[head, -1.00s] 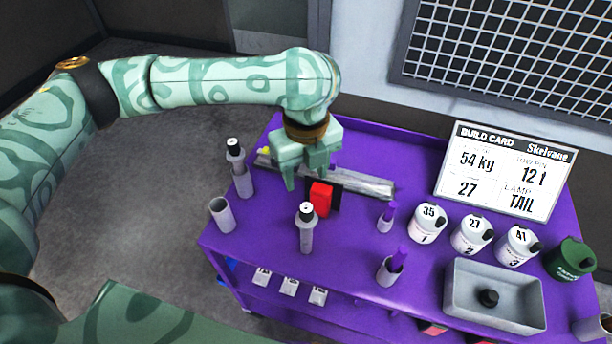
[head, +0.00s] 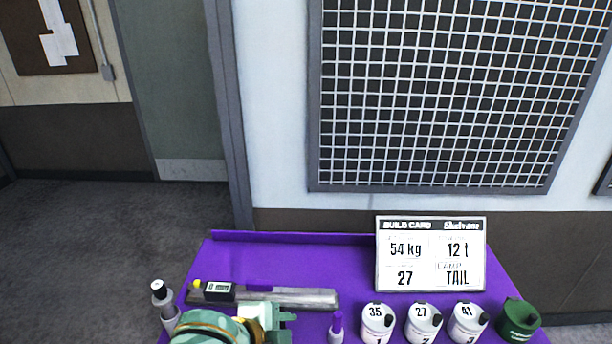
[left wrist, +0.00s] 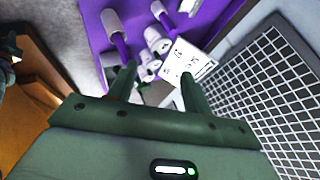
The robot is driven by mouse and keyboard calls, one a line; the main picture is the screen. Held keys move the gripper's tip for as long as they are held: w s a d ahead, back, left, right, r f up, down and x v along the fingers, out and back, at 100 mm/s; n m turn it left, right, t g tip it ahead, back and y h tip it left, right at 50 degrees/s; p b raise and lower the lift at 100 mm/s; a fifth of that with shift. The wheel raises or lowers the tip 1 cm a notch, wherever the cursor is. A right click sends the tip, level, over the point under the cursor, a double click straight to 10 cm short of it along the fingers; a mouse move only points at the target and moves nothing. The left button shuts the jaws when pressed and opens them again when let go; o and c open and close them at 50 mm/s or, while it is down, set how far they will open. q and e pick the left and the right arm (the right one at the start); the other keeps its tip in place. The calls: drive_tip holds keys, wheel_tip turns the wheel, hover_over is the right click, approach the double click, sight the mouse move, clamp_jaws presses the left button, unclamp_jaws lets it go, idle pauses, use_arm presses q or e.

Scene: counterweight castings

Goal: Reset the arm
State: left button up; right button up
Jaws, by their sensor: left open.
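My left arm shows at the bottom edge of the head view, over the near part of the purple bench (head: 262,262). Its gripper (head: 284,322) is partly cut off there. In the left wrist view the two fingers of my left gripper (left wrist: 158,88) stand apart with nothing held between them. Beyond them the wrist view shows white canisters, the build card (left wrist: 188,62) and part of the purple bench (left wrist: 92,38). My right gripper is in neither view.
A grey rail (head: 310,297) with a small readout (head: 219,291) lies beside my left arm. The build card (head: 431,254) stands at the back right. White numbered canisters (head: 424,324) and a green one (head: 519,322) line the right. A grey cylinder (head: 166,308) stands left.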

use_arm(q)
drive_tip(key=s+a+f+n+y, duration=0.3)
drive_tip(key=s+a+n, duration=0.1)
drive_tip(key=a, duration=0.5)
drive_tip(key=s+a+f+n+y, duration=0.2)
drive_tip(key=s+a+n+y, duration=0.15)
drive_tip(key=a, duration=0.55)
drive_tip(key=s+a+f+n+y, duration=0.3)
drive_tip(key=a+n+y, duration=0.1)
drive_tip(key=a, duration=0.4)
drive_tip(key=s+d+f+g+h+b, duration=0.1)
drive_tip(key=s+f+b, duration=0.15)
drive_tip(key=f, duration=0.85)
drive_tip(key=s+d+f+h+b, duration=0.1)
drive_tip(key=d+f+b, duration=0.15)
drive_tip(key=f, duration=0.85)
drive_tip(key=s+d+f+g+h+b, duration=0.1)
drive_tip(key=f+b, duration=0.2)
drive_tip(key=f, duration=0.8)
drive_tip(key=s+f+n+g+h+b, duration=0.2)
drive_tip(key=s+f+b, duration=0.3)
drive_tip(key=s+f, duration=1.3)
wheel_tip(320, 180, down, 3)
drive_tip(key=shift+s+r+n+g+b, duration=0.15)
drive_tip(key=shift+s+n+g+b, duration=0.15)
drive_tip(key=shift+n+g, duration=0.35)
